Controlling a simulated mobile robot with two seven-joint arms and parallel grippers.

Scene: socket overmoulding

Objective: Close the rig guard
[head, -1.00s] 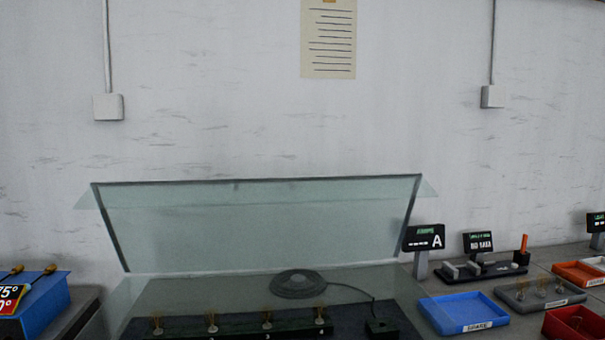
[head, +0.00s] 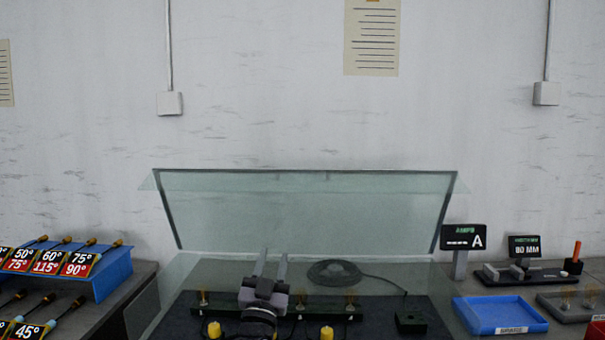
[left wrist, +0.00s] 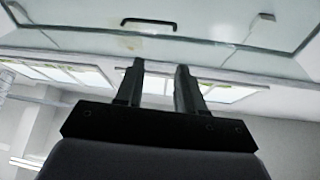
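The rig guard (head: 310,208) is a clear greenish panel with a dark frame, tilted up and open at the back of the rig. My left gripper (head: 270,258) is in front of and below the panel, over the rig, with its two fingers apart and pointing up. Nothing shows between them. In the left wrist view the guard (left wrist: 215,42) spans the top, with a black handle (left wrist: 149,24) on it beyond the fingertips. The left gripper (left wrist: 160,66) is apart from the handle there. My right gripper is not in view.
The rig's dark bed (head: 375,318) holds a green bar (head: 318,309) with small pieces on it, and yellow parts (head: 327,333) in front. A coiled cable (head: 334,272) lies behind. A blue tray (head: 499,315) and sign A (head: 463,238) stand right; a blue rack (head: 112,274) stands left.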

